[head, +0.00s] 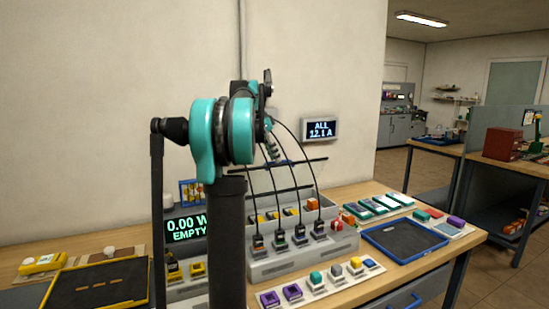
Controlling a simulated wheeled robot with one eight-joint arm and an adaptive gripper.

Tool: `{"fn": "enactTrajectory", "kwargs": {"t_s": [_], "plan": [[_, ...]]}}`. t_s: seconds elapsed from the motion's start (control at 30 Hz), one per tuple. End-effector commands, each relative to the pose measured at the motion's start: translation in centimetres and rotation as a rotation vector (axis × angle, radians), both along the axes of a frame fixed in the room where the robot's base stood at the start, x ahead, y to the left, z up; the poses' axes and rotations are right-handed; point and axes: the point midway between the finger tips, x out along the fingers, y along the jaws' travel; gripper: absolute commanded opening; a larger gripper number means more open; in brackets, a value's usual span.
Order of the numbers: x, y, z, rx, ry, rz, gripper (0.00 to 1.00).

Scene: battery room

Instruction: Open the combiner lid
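A grey console (290,266) stands on the wooden bench, with several black plugs and cables along its top. A grey stepped housing with small coloured parts sits behind it.
A display reading "0.00 W EMPTY" (187,228) stands left of my arm. A wall screen (320,129) reads "ALL 12.1 A". A blue-rimmed tray (441,243) lies at right, a yellow-rimmed tray (149,289) at left. Coloured blocks line the bench's front edge.

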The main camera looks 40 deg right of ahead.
Motion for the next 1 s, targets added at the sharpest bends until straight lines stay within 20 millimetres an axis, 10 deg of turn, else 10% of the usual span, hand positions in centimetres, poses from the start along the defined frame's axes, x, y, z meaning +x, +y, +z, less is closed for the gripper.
{"fn": "enactTrajectory", "kwargs": {"t_s": [0.4,0.67,1.0], "plan": [[-0.13,-0.30,-0.82,0.000,0.000,0.000,0.33],[-0.13,-0.30,-0.81,0.000,0.000,0.000,0.01],[-0.13,-0.29,-0.80,0.000,0.000,0.000,0.00]]}}
